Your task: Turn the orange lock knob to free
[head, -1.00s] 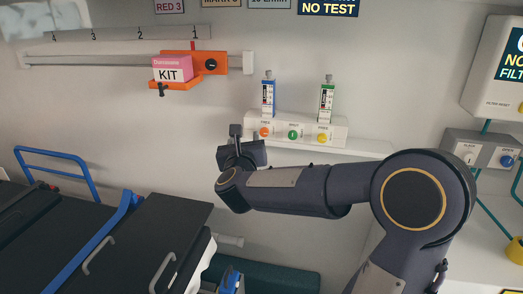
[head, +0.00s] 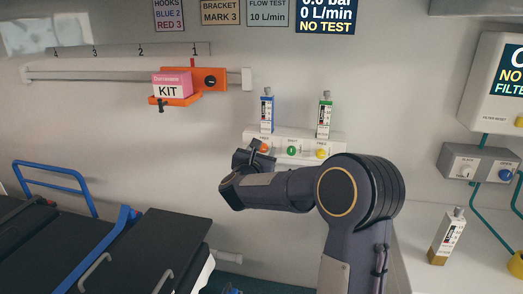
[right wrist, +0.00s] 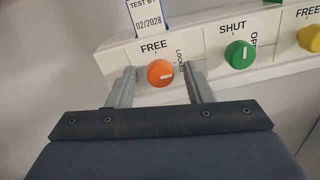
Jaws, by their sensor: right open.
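The orange lock knob (right wrist: 160,73) is on the left of a white panel (right wrist: 118,48), with FREE printed above it and LOCKED at its right. Its white mark points right, towards LOCKED. In the head view the knob (head: 264,147) shows just above my right gripper (head: 258,152). In the right wrist view my right gripper (right wrist: 161,72) is open, with one finger on each side of the knob. Gaps show between the fingers and the knob, and it is not held. My left gripper is not in view.
A green knob (right wrist: 239,54) marked SHUT and a yellow knob (right wrist: 311,39) sit to the right on the panel. Two flow meters (head: 267,111) (head: 325,115) stand on top. An orange bracket with a pink kit (head: 172,84) is on a rail at the left. A stretcher (head: 150,245) stands below.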

